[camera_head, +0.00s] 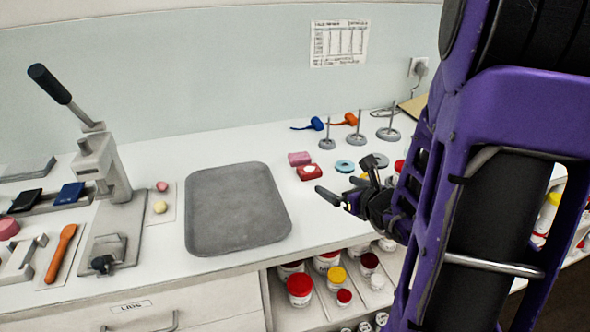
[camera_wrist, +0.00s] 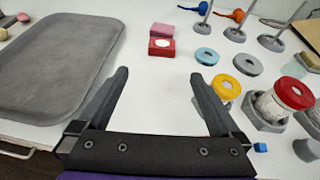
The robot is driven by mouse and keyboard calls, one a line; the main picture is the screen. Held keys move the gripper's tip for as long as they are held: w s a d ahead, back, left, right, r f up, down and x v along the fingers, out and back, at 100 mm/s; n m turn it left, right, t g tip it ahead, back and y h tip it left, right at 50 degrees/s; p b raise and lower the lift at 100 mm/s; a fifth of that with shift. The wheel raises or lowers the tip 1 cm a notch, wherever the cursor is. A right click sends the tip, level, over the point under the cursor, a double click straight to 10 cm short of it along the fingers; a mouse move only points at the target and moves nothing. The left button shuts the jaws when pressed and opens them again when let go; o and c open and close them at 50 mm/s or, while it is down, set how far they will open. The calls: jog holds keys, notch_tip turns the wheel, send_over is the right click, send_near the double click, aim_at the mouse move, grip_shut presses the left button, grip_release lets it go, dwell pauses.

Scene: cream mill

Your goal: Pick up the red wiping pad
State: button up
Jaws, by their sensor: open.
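The red pad (camera_head: 300,175) is a small red block with a white round patch on top. It lies on the white counter to the right of the grey tray, just in front of a pink block (camera_head: 299,157). In the wrist view the red pad (camera_wrist: 170,54) lies beyond my fingertips, roughly centred between them, with the pink block (camera_wrist: 163,30) behind it. My gripper (camera_head: 345,176) is open and empty, to the right of and nearer than the pad. Its two dark fingers are spread in the wrist view (camera_wrist: 160,76), with bare counter between them.
The grey tray (camera_head: 238,210) lies left of the pad. A blue-grey ring (camera_head: 344,166) is close on its right. Stands on round bases (camera_head: 327,143) and blue and orange tools (camera_head: 313,124) are behind. Lidded jars (camera_head: 300,290) sit on a shelf below the counter.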

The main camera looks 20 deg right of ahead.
send_near(311, 171)
jog(key=x, duration=0.5)
jog(key=shift+a+b, duration=0.1)
jog(key=shift+b, duration=0.3)
jog(key=x, duration=0.4)
jog(key=shift+w+f, duration=0.2)
jog(key=shift+w, duration=0.15)
jog(key=c, duration=1.2)
jog(key=shift+o, duration=0.2)
jog(key=shift+r, duration=0.1)
